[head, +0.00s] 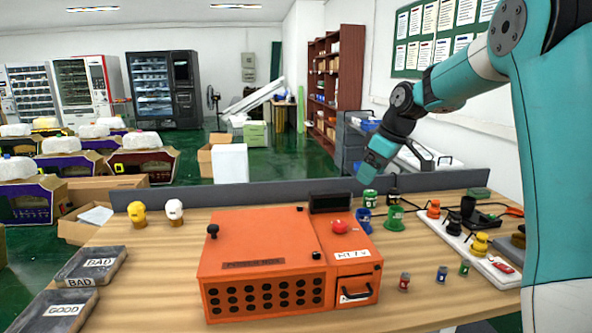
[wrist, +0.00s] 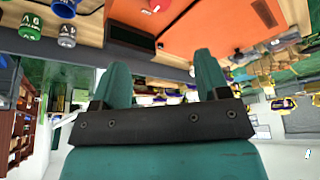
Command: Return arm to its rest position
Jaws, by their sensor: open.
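My teal arm reaches in from the right in the head view. My gripper (head: 366,178) hangs above the back edge of the wooden table (head: 150,285), clear of the objects below it. In the wrist view its two teal fingers (wrist: 162,88) stand apart with nothing between them. The gripper is open and empty. The orange box (head: 262,262) lies to the left and in front of the gripper; it also shows in the wrist view (wrist: 215,30). Green and blue round items (head: 394,219) stand below the gripper to its right.
A low grey partition (head: 250,193) runs along the table's back edge. Yellow and white heads (head: 174,210) stand at the back left. A white strip with colored knobs (head: 455,243) lies at the right.

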